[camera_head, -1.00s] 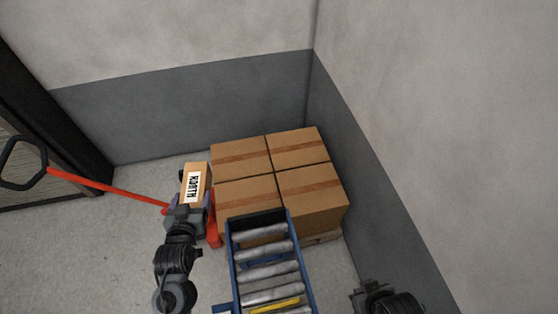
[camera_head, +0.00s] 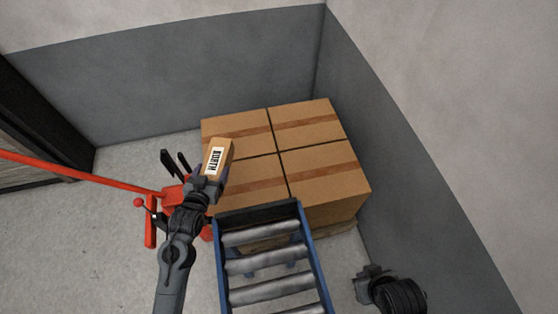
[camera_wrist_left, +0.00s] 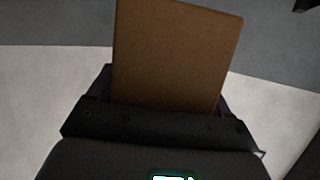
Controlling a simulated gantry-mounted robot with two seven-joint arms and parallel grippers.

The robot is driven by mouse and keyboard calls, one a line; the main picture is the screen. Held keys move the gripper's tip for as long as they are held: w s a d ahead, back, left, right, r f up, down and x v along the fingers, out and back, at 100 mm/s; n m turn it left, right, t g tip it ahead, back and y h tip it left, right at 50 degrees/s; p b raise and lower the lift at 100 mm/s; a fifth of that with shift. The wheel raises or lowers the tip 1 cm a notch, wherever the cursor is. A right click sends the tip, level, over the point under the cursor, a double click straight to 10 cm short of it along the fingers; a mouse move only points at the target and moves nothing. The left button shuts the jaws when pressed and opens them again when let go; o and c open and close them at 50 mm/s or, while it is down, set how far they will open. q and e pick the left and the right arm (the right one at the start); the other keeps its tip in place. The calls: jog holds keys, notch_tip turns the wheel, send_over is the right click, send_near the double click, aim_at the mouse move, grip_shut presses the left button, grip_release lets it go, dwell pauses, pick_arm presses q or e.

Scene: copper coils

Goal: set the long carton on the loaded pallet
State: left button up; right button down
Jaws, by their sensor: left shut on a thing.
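The long carton (camera_head: 217,158) is brown with a white printed label. My left gripper (camera_head: 207,183) is shut on its near end and holds it out in front, over the left side of the loaded pallet's boxes as the head view sees it. In the left wrist view the carton (camera_wrist_left: 175,55) rises from between the jaws. The loaded pallet (camera_head: 330,232) carries large taped boxes (camera_head: 325,180) packed in a block; only a bit of its wood shows below them. The gap between carton and box tops cannot be judged. My right gripper (camera_head: 366,275) is at the lower right; its jaws are unclear.
A blue roller conveyor (camera_head: 265,262) ends close against the near side of the boxes. A red pallet jack (camera_head: 172,200) with a long handle stands on the left. Walls (camera_head: 100,85) close in behind and on the right (camera_head: 385,180).

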pick_arm(q)
jog(key=b, duration=0.6)
send_over(226, 201)
notch_tip(226, 201, down, 8)
jog(key=shift+h, duration=0.3)
jog(key=shift+f+b, duration=2.65)
jog(key=shift+f, duration=2.5)
jog(key=shift+w, duration=0.1)
jog(key=o, duration=1.2)
jog(key=shift+f, duration=0.15)
jog(key=shift+o, duration=0.2)
